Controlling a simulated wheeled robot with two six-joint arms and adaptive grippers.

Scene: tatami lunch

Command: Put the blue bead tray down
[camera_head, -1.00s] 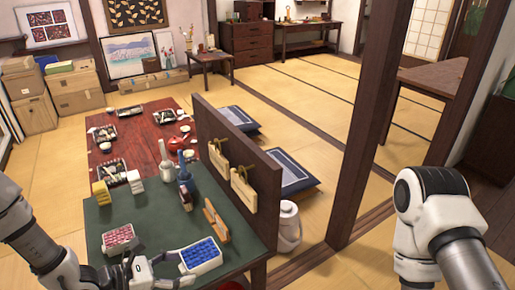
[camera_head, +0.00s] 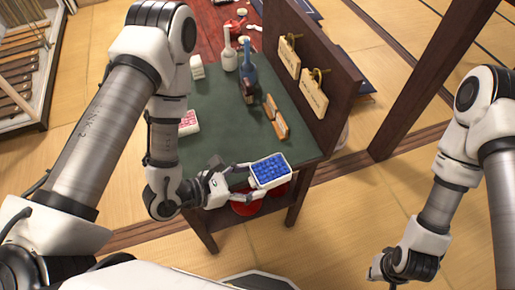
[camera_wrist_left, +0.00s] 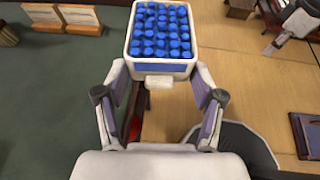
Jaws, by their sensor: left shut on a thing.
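The blue bead tray (camera_head: 270,171) is a white box full of blue beads. My left gripper (camera_head: 248,181) is shut on its near end. In the left wrist view the tray (camera_wrist_left: 160,66) sits ahead of the gripper (camera_wrist_left: 160,82), with a white tab between the fingers. The tray is at the near right corner of the green table (camera_head: 215,110), partly past the edge, with floor below its right side in the wrist view. Its height above the table is hard to tell. My right gripper (camera_head: 385,268) hangs low at the right, away from the table; its fingers are unclear.
A red bead tray (camera_head: 188,122) is on the table, partly behind my left arm. A dark partition (camera_head: 318,60) borders the right side. The table's middle is clear.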

